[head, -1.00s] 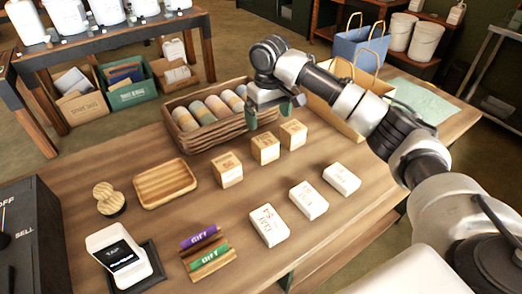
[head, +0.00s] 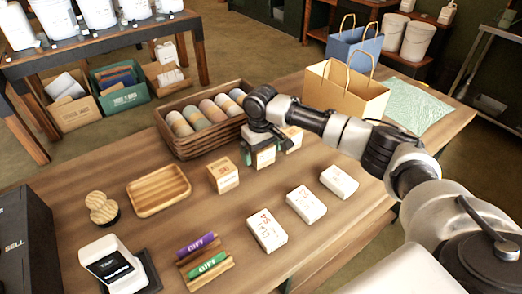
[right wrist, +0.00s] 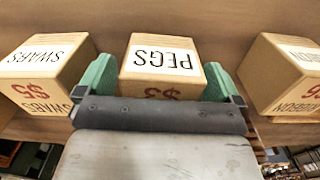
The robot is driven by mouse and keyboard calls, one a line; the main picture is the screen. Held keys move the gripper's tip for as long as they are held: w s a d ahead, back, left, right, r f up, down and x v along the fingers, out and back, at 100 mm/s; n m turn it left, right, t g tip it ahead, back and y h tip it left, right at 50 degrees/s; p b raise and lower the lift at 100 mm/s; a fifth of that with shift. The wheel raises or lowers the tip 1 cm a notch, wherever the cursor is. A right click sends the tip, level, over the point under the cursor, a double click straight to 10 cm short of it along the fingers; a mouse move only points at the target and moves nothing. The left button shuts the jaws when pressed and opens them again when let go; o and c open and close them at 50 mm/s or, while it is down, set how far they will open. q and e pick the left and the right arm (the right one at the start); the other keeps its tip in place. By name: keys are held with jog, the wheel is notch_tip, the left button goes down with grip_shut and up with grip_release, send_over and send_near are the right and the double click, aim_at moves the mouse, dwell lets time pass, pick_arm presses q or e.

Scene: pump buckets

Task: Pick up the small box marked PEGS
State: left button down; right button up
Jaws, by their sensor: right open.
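The small PEGS box (right wrist: 160,62) is a tan cube with a white label, seen upside down in the right wrist view. It stands on the wooden table between the two green fingers of my right gripper (right wrist: 158,78), which is open with one finger on each side. In the head view the right gripper (head: 263,150) is low over the middle box of a row of three, and the PEGS box (head: 265,159) is mostly hidden beneath it. Whether the fingers touch the box cannot be told. My left gripper is not in view.
A SWABS box (right wrist: 45,70) and another box (right wrist: 285,75) stand close on either side. White boxes (head: 306,204) stand in front, a wooden tray (head: 158,191) to the left, a paper bag (head: 340,95) to the right.

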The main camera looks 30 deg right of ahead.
jog(key=shift+f, duration=0.35)
jog(key=shift+c, duration=0.4)
jog(key=c, duration=0.9)
jog(key=shift+c, duration=0.2)
